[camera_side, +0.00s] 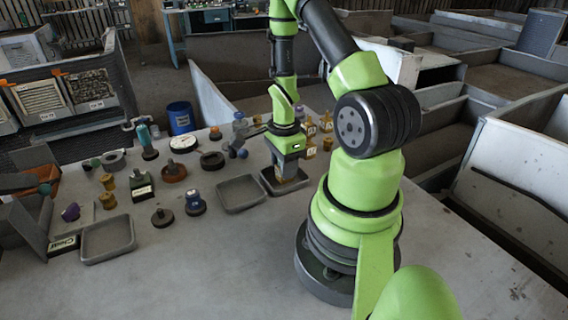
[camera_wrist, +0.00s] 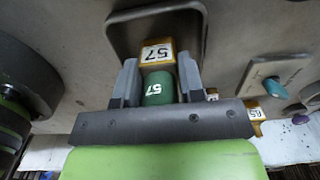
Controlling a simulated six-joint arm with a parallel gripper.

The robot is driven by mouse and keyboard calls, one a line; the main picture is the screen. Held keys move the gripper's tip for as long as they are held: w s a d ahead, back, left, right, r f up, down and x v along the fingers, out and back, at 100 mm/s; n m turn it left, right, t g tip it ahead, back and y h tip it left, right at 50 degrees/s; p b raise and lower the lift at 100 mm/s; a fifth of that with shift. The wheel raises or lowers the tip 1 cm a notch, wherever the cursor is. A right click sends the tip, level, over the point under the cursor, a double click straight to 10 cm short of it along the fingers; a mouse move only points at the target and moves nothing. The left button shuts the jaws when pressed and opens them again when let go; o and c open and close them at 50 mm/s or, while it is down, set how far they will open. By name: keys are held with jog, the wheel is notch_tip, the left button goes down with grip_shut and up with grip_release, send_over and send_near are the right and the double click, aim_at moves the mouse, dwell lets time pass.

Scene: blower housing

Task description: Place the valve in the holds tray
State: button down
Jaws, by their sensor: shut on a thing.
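The valve is a yellow block marked 57 (camera_wrist: 158,52) with a green round cap marked 57 (camera_wrist: 158,88). My gripper (camera_wrist: 155,82) is shut on the valve, with one grey finger on each side of the green cap. In the side view my gripper (camera_side: 287,156) points down over the rightmost grey tray (camera_side: 268,188), and the valve's yellow lower part (camera_side: 286,171) shows under it, inside the tray's outline. The tray's rim also shows in the wrist view (camera_wrist: 112,35) around the block. I cannot tell whether the valve touches the tray floor. No label naming this tray is readable.
Two more shallow trays, one in the middle (camera_side: 241,208) and one at left (camera_side: 108,254), look empty. Other yellow valves (camera_side: 311,129) stand close behind my gripper. Several mixed parts (camera_side: 173,174) cover the table's left side. The front of the table is clear.

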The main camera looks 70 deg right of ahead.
jog(key=c, duration=0.7)
grip_release()
jog(key=shift+f, duration=0.1)
jog(key=shift+c, duration=0.2)
notch_tip(320, 180, up, 12)
jog(key=w+a+r+n+t, duration=0.3)
jog(key=a+r+n+t, duration=0.1)
jog(key=a+r+n, duration=0.65)
jog(key=s+a+r+n+t+y, duration=0.2)
jog(key=s+a+r+n, duration=0.3)
jog(key=a+n, duration=0.5)
jog(key=shift+r+n+t, duration=0.6)
jog(key=shift+n, duration=0.65)
